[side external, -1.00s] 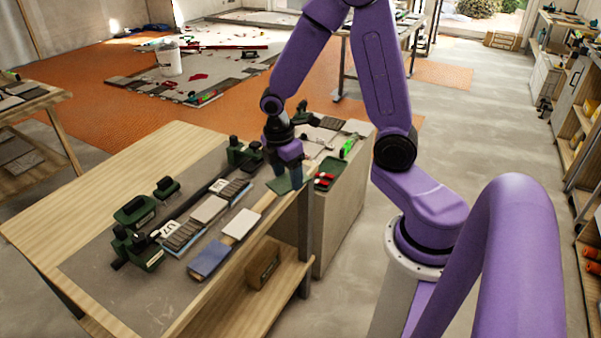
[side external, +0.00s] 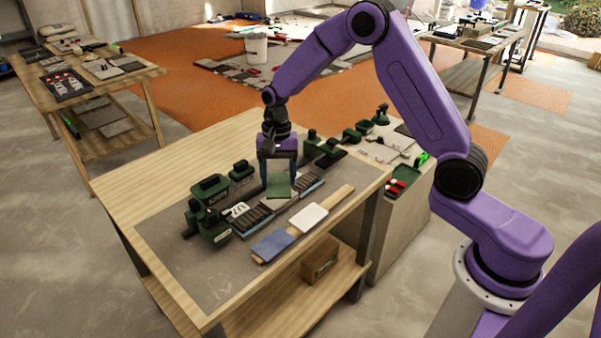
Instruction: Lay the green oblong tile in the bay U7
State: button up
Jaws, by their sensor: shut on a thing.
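My gripper (side external: 278,178) points down over the workbench and is shut on the green oblong tile (side external: 279,186). The tile hangs between the fingers, above the row of dark grooved bays (side external: 256,217). A pale tile (side external: 281,204) shows just below it in the row. Whether the green tile touches anything underneath is hard to tell. A white marking (side external: 236,210) lies at the left end of the row. I cannot read which bay is U7, and my gripper and the tile hide part of the row.
A wooden strip (side external: 341,197) in front carries a blue tile (side external: 272,246) and a white tile (side external: 308,218); its right end is bare. Green fixtures stand at the row's left end (side external: 208,226) and right end (side external: 323,152). Green hand blocks (side external: 242,171) stand behind.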

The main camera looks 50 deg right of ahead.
aim_at(250, 217)
jog(key=w+a+f+m+t, duration=0.1)
jog(key=w+a+m, duration=0.45)
jog(key=m, duration=0.35)
jog(key=shift+y, duration=0.3)
jog(key=shift+s+a+f, duration=0.1)
jog(key=shift+f, duration=1.9)
jog(key=shift+s+a+f, duration=0.1)
jog(key=shift+f, duration=1.9)
jog(key=shift+f, duration=0.65)
jog(key=o, duration=0.9)
jog(key=shift+o, duration=0.6)
notch_tip(250, 217, up, 8)
jog(key=shift+r, duration=0.1)
